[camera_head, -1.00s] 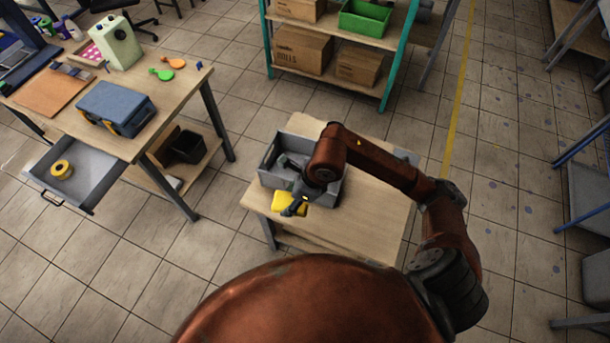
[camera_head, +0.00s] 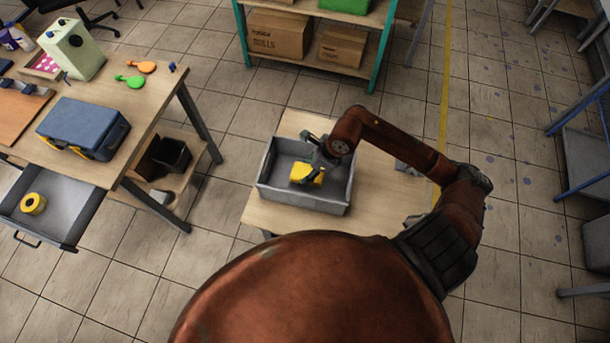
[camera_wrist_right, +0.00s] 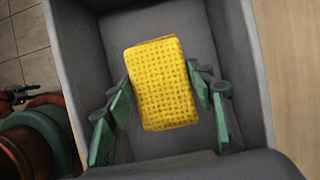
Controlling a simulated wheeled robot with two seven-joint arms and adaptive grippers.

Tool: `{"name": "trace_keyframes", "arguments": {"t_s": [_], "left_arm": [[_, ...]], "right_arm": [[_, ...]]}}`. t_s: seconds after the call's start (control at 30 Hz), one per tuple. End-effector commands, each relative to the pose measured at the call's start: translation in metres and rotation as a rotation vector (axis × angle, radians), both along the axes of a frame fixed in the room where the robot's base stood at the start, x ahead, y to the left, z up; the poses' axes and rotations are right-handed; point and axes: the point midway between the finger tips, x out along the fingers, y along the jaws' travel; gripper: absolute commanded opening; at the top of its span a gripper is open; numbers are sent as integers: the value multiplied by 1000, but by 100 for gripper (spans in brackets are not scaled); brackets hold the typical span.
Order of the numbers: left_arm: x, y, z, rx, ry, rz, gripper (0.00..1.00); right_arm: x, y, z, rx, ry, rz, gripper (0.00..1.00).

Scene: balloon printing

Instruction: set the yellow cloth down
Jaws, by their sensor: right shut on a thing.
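The yellow cloth (camera_head: 301,173) is a small, thick folded pad with a dimpled surface. It shows large in the right wrist view (camera_wrist_right: 162,84). My right gripper (camera_head: 312,172) is shut on the cloth, with one green-padded finger on each side of it in the wrist view (camera_wrist_right: 160,95). Gripper and cloth are over the inside of the grey bin (camera_head: 300,199). Whether the cloth touches the bin's floor I cannot tell. My left gripper is not in view.
The bin stands on a small wooden table (camera_head: 270,216). A shelf with boxes (camera_head: 277,33) stands behind. Tiled floor between is free.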

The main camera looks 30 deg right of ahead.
Motion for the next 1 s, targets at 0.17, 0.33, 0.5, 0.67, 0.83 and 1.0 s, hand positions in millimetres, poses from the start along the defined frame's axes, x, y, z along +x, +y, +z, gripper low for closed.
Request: {"name": "trace_keyframes", "arguments": {"t_s": [0.17, 0.33, 0.5, 0.67, 0.83, 1.0], "left_arm": [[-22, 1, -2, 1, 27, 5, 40], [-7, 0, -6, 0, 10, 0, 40], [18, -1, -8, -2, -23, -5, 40], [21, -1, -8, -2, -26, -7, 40], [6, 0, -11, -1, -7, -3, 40], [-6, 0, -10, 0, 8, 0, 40]], "right_arm": [[-1, -2, -17, 0, 0, -4, 30], [-2, -1, -36, 2, 4, -5, 30], [0, 0, -53, 1, 1, -3, 30], [0, 0, -52, -1, -1, 0, 30], [0, 0, -56, -1, 0, 1, 30], [0, 0, -55, 0, 0, 1, 62]]}}
